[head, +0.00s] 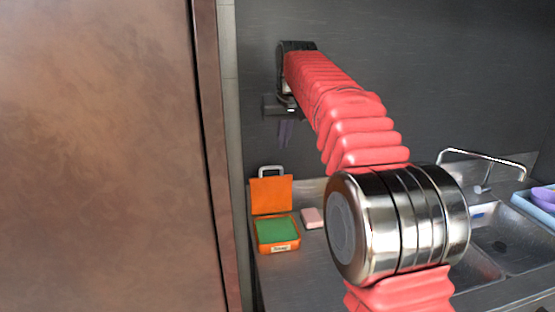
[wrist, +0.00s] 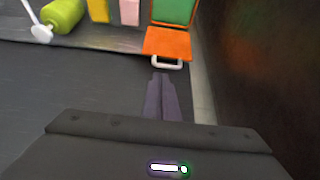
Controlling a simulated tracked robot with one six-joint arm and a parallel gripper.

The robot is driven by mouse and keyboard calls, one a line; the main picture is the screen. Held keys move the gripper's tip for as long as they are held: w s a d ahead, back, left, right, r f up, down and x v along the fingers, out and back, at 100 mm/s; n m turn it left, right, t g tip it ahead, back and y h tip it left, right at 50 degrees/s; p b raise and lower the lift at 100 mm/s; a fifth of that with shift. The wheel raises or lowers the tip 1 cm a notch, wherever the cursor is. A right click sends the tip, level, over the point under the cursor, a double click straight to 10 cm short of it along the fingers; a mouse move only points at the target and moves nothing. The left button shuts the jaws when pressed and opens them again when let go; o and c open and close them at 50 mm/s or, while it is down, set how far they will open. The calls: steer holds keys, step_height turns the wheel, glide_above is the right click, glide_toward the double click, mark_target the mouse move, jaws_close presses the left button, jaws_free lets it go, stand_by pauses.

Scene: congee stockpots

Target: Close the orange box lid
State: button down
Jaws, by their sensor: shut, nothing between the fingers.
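The orange box (head: 278,247) stands on the steel counter at the left, with a green inside and a pale label on its front. Its orange lid (head: 271,195) stands open and upright at the back, with a grey handle on top. In the wrist view the lid (wrist: 167,43) and its handle show near the top, with the green inside (wrist: 174,11) beyond. My gripper (head: 283,133) hangs well above the box, apart from it. In the wrist view its fingers (wrist: 160,78) are together and empty, pointing toward the handle.
A pink block (head: 312,218) lies right of the box. A steel sink (head: 505,238) with a tap and a blue tray (head: 535,208) are at the right. A brown panel (head: 110,150) fills the left. A green bottle (wrist: 62,15) shows in the wrist view.

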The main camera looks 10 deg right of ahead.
steer(key=shift+w+d+f, duration=0.1)
steer(key=shift+w+f, duration=0.15)
steer(key=shift+w, duration=0.5)
steer(key=shift+w+d+f, duration=0.1)
steer(key=shift+w+f, duration=0.1)
steer(key=shift+w, duration=0.55)
steer(key=shift+w+f, duration=0.25)
steer(key=shift+w, duration=0.5)
steer(key=x, duration=1)
steer(key=shift+s, duration=0.1)
steer(key=shift+s, duration=0.25)
